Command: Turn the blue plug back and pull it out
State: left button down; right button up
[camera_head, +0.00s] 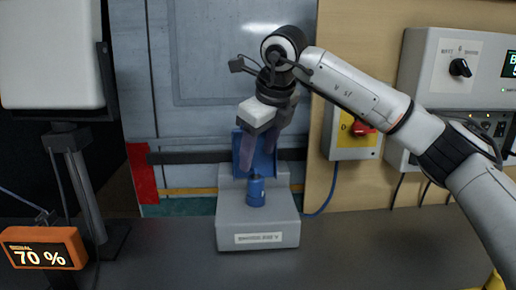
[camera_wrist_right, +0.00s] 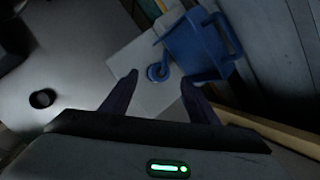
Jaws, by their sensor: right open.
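The blue plug (camera_head: 256,192) stands upright on the sloped grey box (camera_head: 258,228), in front of a raised blue flap (camera_head: 264,160). My right gripper (camera_head: 257,150) is open and points down above the plug, apart from it. In the right wrist view the plug (camera_wrist_right: 157,72) shows as a small blue round shape on a pale plate, just beyond the gap between the open fingertips (camera_wrist_right: 159,80). The blue flap (camera_wrist_right: 198,48) is beside the right finger there; I cannot tell whether they touch. My left gripper is not in view.
An orange display reading 70 % (camera_head: 42,248) and a white panel on a stand (camera_head: 52,55) are at the left. The dark counter (camera_head: 360,250) is clear right of the box.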

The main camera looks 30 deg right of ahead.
aim_at(253, 172)
jog(key=x, duration=0.8)
jog(key=shift+f, duration=0.2)
jog(key=c, duration=1.2)
jog(key=m+h, duration=0.1)
jog(key=m, duration=0.2)
jog(key=shift+w+d, duration=0.1)
